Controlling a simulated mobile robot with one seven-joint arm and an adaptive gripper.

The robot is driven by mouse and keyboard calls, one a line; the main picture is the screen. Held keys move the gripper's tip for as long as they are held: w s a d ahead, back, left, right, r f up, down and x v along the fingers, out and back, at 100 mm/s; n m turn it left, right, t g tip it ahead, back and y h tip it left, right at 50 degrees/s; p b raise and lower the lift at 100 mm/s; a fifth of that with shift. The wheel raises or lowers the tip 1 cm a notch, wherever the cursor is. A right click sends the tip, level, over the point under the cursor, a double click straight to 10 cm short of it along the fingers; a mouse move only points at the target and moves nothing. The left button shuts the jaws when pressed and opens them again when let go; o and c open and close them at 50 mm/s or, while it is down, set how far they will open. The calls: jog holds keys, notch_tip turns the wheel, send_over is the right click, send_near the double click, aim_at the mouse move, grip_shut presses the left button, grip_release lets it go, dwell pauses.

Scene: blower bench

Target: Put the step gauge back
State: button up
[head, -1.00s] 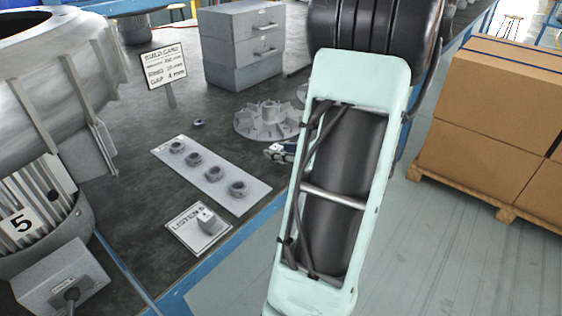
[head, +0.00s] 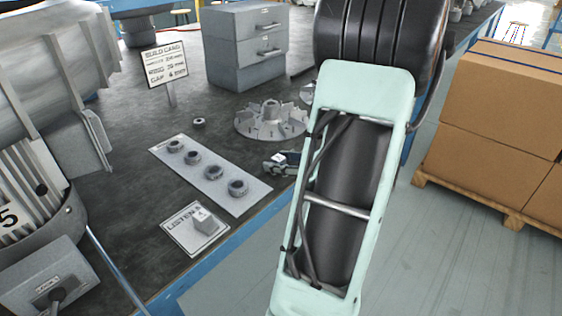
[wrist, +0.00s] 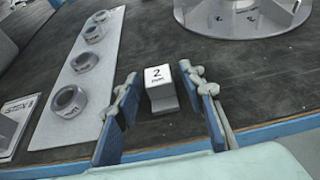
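A small grey block marked "2 mm" (wrist: 160,88), which looks like the step gauge, is on the dark bench near its front edge. In the wrist view it is between the fingertips of my gripper (wrist: 161,88). The blue finger pads stand apart, with a gap visible at least on the left of the block. In the head view my gripper (head: 283,161) is low over the bench edge, partly hidden by my arm, with the block's pale top (head: 277,157) showing.
A pale plate with several nuts (head: 212,178) lies left of the gripper. A "LISTEN" card (head: 193,230) with a grey block on it lies nearer. A finned impeller (head: 268,121) is behind. A build card (head: 165,65) and grey drawers (head: 246,45) stand farther back. Boxes (head: 500,105) are right.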

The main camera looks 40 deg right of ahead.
jog(key=shift+r, duration=0.2)
jog(key=p+v, duration=0.3)
jog(key=v, duration=0.9)
dwell(0.4)
